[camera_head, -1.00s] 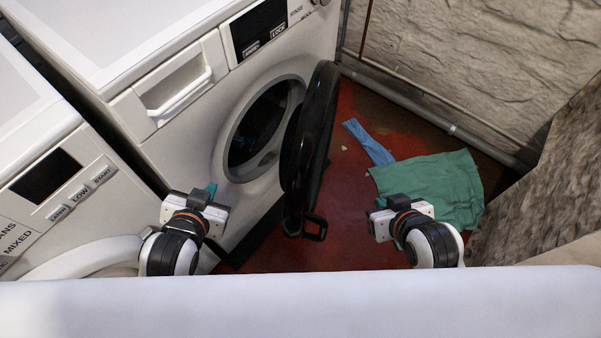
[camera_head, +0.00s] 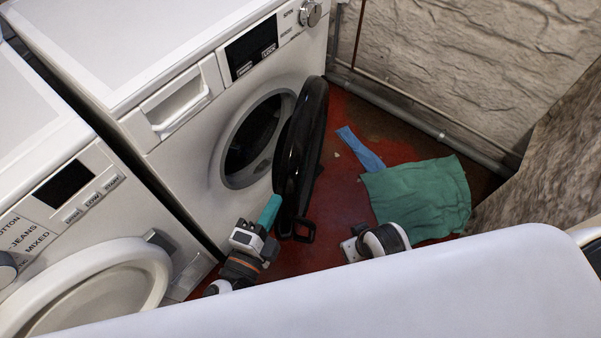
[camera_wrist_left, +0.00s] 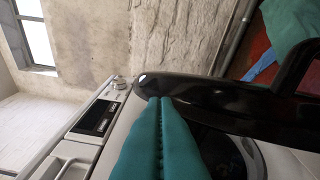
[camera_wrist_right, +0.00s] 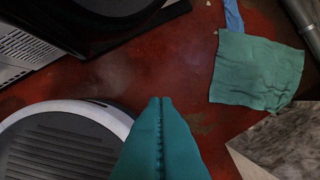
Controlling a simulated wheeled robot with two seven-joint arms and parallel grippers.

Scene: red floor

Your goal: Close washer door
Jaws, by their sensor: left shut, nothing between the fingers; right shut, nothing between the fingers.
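The washer (camera_head: 205,180) stands with its round black door (camera_head: 305,140) swung open to the right of the drum opening (camera_head: 252,140). A black handle loop (camera_head: 303,232) sits at the door's lower edge. My left gripper (camera_head: 270,208) is shut, its teal fingers close to the lower left of the door. In the left wrist view, the shut fingers (camera_wrist_left: 160,102) overlap the door's dark edge (camera_wrist_left: 225,105); I cannot tell whether they touch. My right gripper is mostly hidden in the head view; in the right wrist view its fingers (camera_wrist_right: 160,102) are shut and empty above the red floor.
A second white machine (camera_head: 80,220) stands at the left. A green cloth (camera_head: 420,195) and a blue cloth (camera_head: 360,147) lie on the red floor (camera_head: 335,210) right of the door. A pipe (camera_head: 420,122) runs along the stone wall (camera_head: 470,60).

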